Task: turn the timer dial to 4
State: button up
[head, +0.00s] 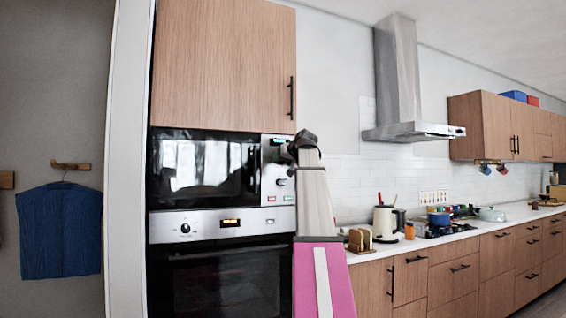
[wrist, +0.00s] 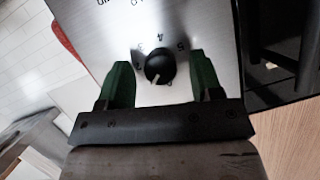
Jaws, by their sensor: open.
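In the wrist view the black round dial (wrist: 159,67) sits on a brushed-metal panel (wrist: 110,35) with numerals around it; 3, 4 and 5 show on its upper side. Its pale pointer mark faces the lower edge of the picture, away from the 4. My gripper (wrist: 158,62) is open, with one green finger on each side of the dial and a visible gap to it. In the head view my gripper (head: 303,143) is in front of the right edge of the microwave's control panel (head: 270,170) and hides part of it.
The microwave (head: 200,170) is built in above an oven (head: 220,280) with its own knob (head: 185,228). A wooden cabinet (head: 225,60) is above.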

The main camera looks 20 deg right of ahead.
jog(key=shift+w, duration=0.15)
jog(key=shift+c, duration=0.2)
jog(key=c, duration=0.9)
jog(key=shift+o, duration=0.2)
